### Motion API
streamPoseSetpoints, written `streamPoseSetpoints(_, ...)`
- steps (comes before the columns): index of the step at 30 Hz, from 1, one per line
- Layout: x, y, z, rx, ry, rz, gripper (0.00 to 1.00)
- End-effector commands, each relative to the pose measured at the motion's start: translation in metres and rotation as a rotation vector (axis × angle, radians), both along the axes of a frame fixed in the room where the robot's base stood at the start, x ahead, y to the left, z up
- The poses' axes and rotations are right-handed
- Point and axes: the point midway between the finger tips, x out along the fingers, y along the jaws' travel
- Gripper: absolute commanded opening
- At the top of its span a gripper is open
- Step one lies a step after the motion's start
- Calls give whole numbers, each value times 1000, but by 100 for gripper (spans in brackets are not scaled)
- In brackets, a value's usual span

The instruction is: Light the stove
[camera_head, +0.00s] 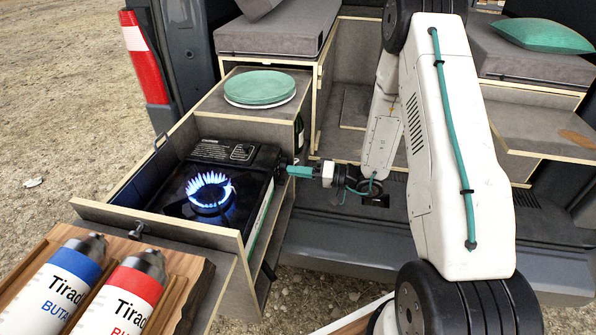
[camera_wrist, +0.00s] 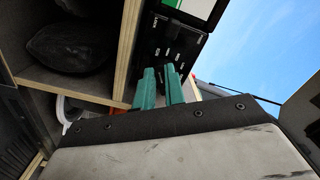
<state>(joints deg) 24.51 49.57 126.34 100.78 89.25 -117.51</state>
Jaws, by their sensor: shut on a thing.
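The black camp stove (camera_head: 180,205) sits in the pulled-out wooden drawer at the left. A ring of blue flame (camera_head: 211,189) burns on its burner. My gripper (camera_head: 287,171) reaches in from the right with teal fingers at the stove's right-hand control end. It is shut on the stove knob, which the fingers mostly hide. In the wrist view the fingers of my gripper (camera_wrist: 160,72) point up to the black stove panel (camera_wrist: 177,48).
Two butane canisters, one with a blue band (camera_head: 68,270) and one with a red band (camera_head: 132,290), lie on a wooden board at the front left. Teal plates (camera_head: 260,88) rest on the cabinet behind the stove. The drawer wall (camera_head: 165,228) runs close below the stove.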

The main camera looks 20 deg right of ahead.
Motion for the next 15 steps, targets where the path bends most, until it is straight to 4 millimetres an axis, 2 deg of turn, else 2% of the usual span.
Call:
streamPoseSetpoints(13, -1, 0, -1, -5, -4, 1, 0)
streamPoseSetpoints(15, -1, 0, -1, -5, -4, 1, 26)
